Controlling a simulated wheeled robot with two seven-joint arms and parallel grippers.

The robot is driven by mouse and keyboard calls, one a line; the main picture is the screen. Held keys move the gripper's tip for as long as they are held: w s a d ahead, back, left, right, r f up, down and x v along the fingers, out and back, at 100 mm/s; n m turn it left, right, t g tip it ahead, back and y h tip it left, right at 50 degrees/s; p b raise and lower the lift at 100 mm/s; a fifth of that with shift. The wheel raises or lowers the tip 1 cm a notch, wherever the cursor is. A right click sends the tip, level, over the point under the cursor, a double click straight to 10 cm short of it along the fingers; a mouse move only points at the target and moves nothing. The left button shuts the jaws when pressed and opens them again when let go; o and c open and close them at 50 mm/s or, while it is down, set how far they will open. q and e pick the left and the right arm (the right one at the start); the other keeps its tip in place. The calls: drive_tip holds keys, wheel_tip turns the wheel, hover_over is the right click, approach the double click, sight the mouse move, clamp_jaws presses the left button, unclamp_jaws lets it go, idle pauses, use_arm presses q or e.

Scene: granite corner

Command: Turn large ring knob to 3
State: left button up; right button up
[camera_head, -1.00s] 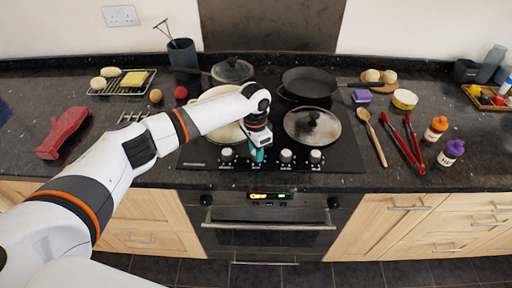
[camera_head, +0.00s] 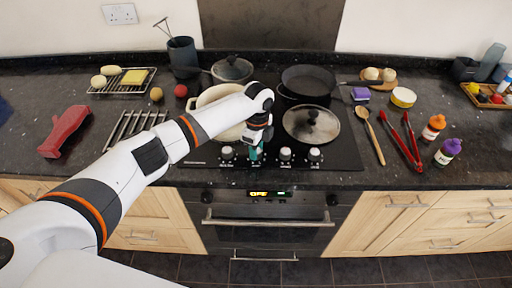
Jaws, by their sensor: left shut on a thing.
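A row of pale ring knobs runs along the front of the black hob (camera_head: 345,163). One knob (camera_head: 227,153) is left of my left gripper, and two more, a knob (camera_head: 285,154) and the far right knob (camera_head: 314,155), are to its right. My left gripper (camera_head: 256,155) points down at the second place from the left and is shut on the knob there. The gripper hides most of that knob, so its pointer and number cannot be read. My right gripper is not in view.
A cream pan (camera_head: 209,97) stands behind and beside my left forearm. A lidded pan (camera_head: 311,124) is close to the right of the gripper. A wooden spoon (camera_head: 371,138) and red tongs (camera_head: 407,146) lie further right. The oven (camera_head: 270,234) is below.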

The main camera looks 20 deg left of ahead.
sight(259, 150)
use_arm(q)
drive_tip(key=m, duration=0.3)
drive_tip(key=shift+d+m, duration=0.1)
drive_tip(key=shift+m, duration=2.1)
drive_tip(key=o, duration=1)
drive_tip(key=r+b, duration=0.1)
drive_tip(key=r, duration=0.3)
drive_tip(key=r+b, duration=0.1)
drive_tip(key=r, duration=0.3)
drive_tip(key=r+b, duration=0.1)
drive_tip(key=r, duration=0.3)
drive_tip(key=shift+w+d, duration=0.15)
drive_tip(key=shift+d, duration=0.1)
